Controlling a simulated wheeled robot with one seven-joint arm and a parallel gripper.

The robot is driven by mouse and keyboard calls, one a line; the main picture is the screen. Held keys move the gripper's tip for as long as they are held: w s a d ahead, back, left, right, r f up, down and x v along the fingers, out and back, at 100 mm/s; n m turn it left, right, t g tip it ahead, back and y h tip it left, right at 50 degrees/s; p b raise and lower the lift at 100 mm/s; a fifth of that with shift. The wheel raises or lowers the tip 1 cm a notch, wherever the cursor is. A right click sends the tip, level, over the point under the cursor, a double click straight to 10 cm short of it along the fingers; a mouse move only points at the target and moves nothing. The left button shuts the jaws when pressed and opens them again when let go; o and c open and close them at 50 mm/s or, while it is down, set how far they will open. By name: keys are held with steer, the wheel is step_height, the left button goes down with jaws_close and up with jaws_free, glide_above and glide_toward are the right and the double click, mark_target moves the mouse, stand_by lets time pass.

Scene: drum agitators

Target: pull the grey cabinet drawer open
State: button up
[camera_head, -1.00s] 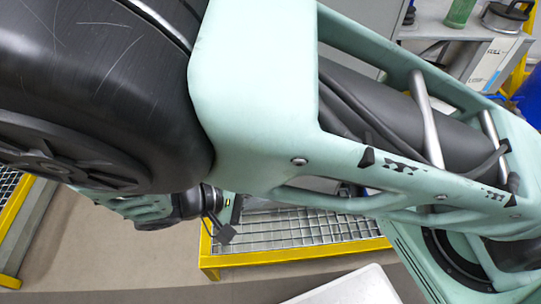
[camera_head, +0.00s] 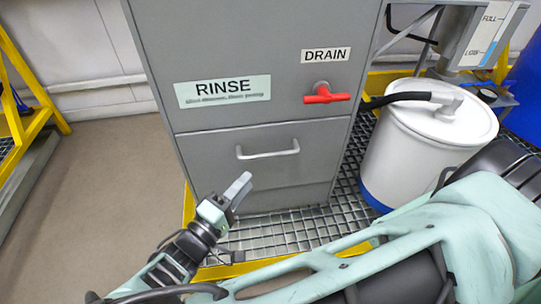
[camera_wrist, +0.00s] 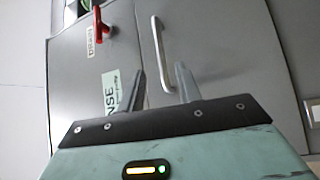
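The grey cabinet (camera_head: 250,40) stands in the middle of the head view. Its drawer (camera_head: 215,150) sits flush with the front, below the RINSE label, and looks shut. A silvery bar handle (camera_head: 267,153) crosses the drawer's upper middle. My gripper (camera_head: 238,188) is in front of the drawer, below and left of the handle, apart from it. In the wrist view my gripper (camera_wrist: 160,82) has its two fingers spread with nothing between them. The handle (camera_wrist: 160,52) also shows there, beyond the fingertips and slightly right of the left finger.
A red drain valve lever (camera_head: 326,94) sticks out above the drawer on the right. A white drum (camera_head: 415,150) with a black hose stands right of the cabinet. The cabinet rests on metal grating (camera_head: 280,232) with a yellow edge. The floor (camera_head: 105,190) to the left is clear.

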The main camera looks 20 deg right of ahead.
mark_target(271, 155)
steer(key=b+x, duration=0.1)
steer(key=x, duration=1)
steer(key=shift+f+b, duration=0.1)
steer(key=shift+b, duration=0.25)
jaws_close()
